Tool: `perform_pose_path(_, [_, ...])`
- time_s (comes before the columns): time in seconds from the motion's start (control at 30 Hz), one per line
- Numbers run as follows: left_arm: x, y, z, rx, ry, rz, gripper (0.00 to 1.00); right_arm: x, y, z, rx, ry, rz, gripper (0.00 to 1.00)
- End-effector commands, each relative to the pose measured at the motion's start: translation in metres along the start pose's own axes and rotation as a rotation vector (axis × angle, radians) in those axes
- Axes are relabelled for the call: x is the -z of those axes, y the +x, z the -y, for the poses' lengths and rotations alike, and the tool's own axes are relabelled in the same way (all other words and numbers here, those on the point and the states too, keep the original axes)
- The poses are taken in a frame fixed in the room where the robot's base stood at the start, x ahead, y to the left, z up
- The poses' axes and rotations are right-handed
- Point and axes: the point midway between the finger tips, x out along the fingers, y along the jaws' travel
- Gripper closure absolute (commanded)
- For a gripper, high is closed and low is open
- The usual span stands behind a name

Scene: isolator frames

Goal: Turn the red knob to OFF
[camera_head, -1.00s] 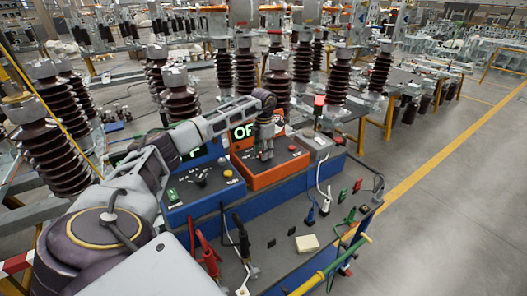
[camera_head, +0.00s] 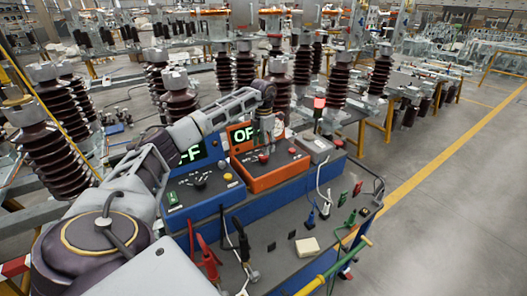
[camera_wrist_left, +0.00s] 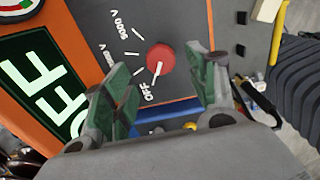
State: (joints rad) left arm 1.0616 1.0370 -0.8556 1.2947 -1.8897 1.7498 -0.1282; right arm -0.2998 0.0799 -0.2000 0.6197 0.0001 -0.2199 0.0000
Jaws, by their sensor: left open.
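The red knob (camera_head: 263,157) sits on the sloped top of the orange box (camera_head: 270,178). In the left wrist view the red knob (camera_wrist_left: 160,56) shows beyond my fingers, its white pointer line directed at the printed OFF mark. The green-lettered display (camera_wrist_left: 45,80) on the box reads OFF there. In the head view my left gripper (camera_head: 267,138) hangs above the knob, pointing down and apart from it. In the left wrist view its two green-padded fingers (camera_wrist_left: 163,85) are spread with nothing between them. My right gripper is not in view.
A blue box (camera_head: 203,190) with a black knob and its own display stands left of the orange one. A small grey box (camera_head: 316,148) is at its right. Cables, clips and a pale block (camera_head: 306,246) lie on the grey bench top in front.

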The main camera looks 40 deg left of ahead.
Motion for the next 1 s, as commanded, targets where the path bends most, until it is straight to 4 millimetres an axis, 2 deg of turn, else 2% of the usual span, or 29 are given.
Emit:
perform_pose_path(0.3, [-0.001,-0.048,0.000,-0.001,0.000,0.003,0.42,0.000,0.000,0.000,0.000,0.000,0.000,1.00])
perform_pose_path(0.5, [-0.001,-0.066,0.000,0.000,0.001,0.001,0.42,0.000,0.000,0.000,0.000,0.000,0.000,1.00])
perform_pose_path(1.0, [0.000,-0.073,0.000,0.000,0.001,0.000,0.42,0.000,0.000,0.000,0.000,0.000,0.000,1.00])
